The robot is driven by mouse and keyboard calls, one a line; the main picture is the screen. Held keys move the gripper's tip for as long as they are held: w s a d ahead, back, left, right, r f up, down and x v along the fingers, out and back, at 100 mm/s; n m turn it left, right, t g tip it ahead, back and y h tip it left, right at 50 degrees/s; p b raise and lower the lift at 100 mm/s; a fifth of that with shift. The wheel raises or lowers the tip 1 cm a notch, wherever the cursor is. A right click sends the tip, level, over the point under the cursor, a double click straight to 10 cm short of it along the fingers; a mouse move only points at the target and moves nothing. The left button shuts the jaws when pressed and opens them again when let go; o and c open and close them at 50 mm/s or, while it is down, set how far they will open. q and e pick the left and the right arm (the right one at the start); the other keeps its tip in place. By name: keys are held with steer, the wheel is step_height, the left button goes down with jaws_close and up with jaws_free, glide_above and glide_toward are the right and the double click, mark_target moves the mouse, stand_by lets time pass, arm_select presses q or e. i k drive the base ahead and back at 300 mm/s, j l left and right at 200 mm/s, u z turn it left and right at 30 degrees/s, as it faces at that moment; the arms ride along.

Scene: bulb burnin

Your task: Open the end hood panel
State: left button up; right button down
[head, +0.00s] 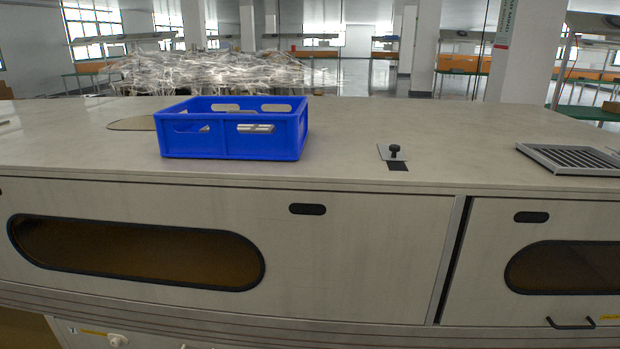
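The machine's hood front holds two panels in the head view. The wide left panel (350,245) has a long dark amber window (130,252) and a black recessed grip (307,209). The right panel (490,235) has a similar window (570,267), a black recessed grip (531,217) and a black bar handle (571,323) low down. A dark vertical gap (452,262) separates the two panels. Both appear shut. I cannot tell from this view which one is the end panel. Neither of my grippers shows.
A blue crate (233,142) stands on the hood top (340,130). A black knob (395,150) on a small plate sits to its right. A slatted vent (570,159) lies at the far right. Pillars and benches stand in the background.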

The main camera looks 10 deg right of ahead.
mark_target(498, 230)
steer(key=z, duration=1.85)
